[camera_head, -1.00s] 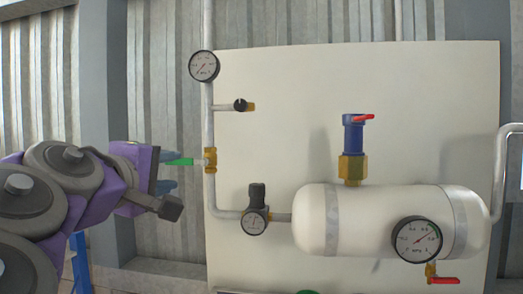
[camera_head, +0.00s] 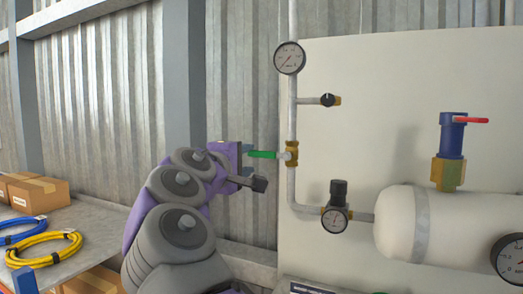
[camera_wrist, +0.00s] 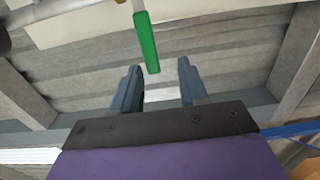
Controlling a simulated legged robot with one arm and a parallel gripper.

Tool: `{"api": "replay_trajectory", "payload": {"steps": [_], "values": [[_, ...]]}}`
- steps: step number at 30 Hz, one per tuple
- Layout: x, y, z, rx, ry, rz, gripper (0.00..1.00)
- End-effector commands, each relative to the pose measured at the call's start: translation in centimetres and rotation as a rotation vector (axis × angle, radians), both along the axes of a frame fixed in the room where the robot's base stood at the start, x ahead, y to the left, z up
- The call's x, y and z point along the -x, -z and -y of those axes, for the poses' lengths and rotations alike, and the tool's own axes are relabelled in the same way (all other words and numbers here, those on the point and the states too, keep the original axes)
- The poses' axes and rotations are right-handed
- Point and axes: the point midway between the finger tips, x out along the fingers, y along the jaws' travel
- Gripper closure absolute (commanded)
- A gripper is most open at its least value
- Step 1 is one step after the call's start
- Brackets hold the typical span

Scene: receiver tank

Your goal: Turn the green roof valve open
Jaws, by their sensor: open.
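The green valve handle (camera_head: 262,154) sticks out to the left from a brass valve body (camera_head: 291,154) on the vertical grey pipe in the head view. In the wrist view the green handle (camera_wrist: 147,42) hangs from the top, its free end near the gap between my fingers. My gripper (camera_wrist: 160,82) is open, with one blue-grey finger on each side and nothing held. In the head view my gripper (camera_head: 246,166) is at the handle's left end; the fingers are partly hidden there, and I cannot tell if they touch it.
A gauge (camera_head: 290,58) and a black-knobbed tap (camera_head: 328,100) sit above the valve. A regulator (camera_head: 336,208) is below right. The white tank (camera_head: 450,228) bears a blue valve with a red handle (camera_head: 470,120). A bench at left holds hoses (camera_head: 45,250) and boxes (camera_head: 38,192).

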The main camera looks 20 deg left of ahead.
Motion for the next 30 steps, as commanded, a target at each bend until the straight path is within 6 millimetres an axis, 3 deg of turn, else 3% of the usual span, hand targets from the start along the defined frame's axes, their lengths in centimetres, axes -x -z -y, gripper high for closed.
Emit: {"api": "replay_trajectory", "payload": {"steps": [10,15,22,26,30], "values": [[-4.2,-1.3,4.2,-0.029,0.013,-0.002,0.56],[-5.4,-0.9,2.9,-0.013,0.007,0.001,0.56],[-5.6,0.0,0.7,-0.001,0.003,-0.002,0.56],[-5.4,-0.1,0.7,0.000,0.003,0.000,0.56],[-5.4,-0.6,1.7,-0.003,0.005,0.003,0.69]]}}
